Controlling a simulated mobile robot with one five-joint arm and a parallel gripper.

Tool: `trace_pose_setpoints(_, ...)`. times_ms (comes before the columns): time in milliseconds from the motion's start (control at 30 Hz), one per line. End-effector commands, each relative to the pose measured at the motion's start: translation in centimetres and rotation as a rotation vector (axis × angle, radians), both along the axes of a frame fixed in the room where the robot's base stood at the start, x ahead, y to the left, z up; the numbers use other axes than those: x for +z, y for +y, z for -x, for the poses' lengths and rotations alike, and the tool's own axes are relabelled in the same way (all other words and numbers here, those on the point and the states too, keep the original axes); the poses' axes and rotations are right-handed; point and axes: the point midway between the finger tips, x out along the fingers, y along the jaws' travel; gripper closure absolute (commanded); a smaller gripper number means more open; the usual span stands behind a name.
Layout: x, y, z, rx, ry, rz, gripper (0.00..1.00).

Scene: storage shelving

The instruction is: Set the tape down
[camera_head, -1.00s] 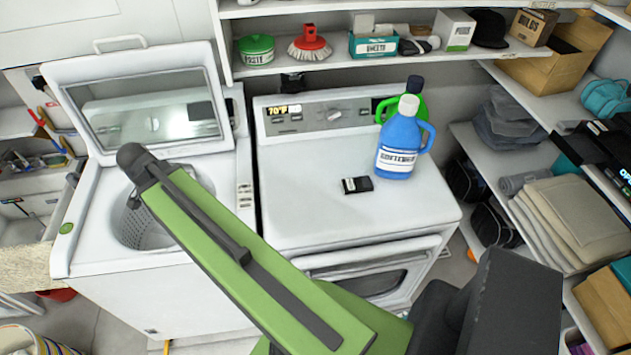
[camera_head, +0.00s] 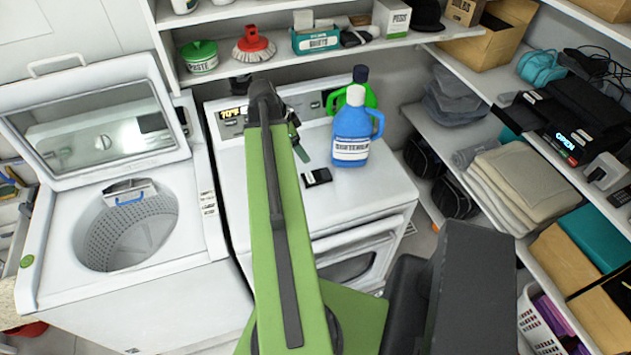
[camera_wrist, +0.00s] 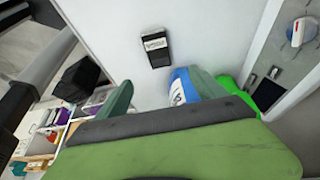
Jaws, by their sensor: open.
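A small black block with a white label (camera_head: 317,177) lies flat on the white dryer top (camera_head: 385,185); it may be the tape, but its label is unreadable. It also shows in the wrist view (camera_wrist: 155,48), beyond my fingers and apart from them. My gripper (camera_wrist: 160,92) is open, with its green fingers spread and nothing seen between them. In the head view my gripper is mostly hidden behind my green arm, over the dryer's left part.
A blue softener bottle (camera_head: 351,135) and a green bottle (camera_head: 371,97) stand behind the block. The open washer (camera_head: 130,230) is at left. A shelf (camera_head: 300,55) with goods runs above; side shelves (camera_head: 490,85) stand right. The dryer's front right is clear.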

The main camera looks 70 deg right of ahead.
Motion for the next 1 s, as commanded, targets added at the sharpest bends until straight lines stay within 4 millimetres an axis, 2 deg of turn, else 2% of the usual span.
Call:
trace_pose_setpoints(33,-1.6,-0.2,0.2,-0.001,0.000,0.000,0.20)
trace_pose_setpoints(400,-9.4,-2.1,2.6,0.000,0.000,0.000,0.20)
trace_pose_setpoints(500,-10.5,-2.5,3.1,0.000,0.000,0.000,0.20)
trace_pose_setpoints(667,-10.4,-2.6,3.2,0.001,0.000,0.000,0.20)
trace_pose_setpoints(767,-11.0,-2.6,3.4,0.001,0.000,0.000,0.20)
trace_pose_setpoints(1000,-15.0,-3.1,4.4,0.001,0.000,0.000,0.20)
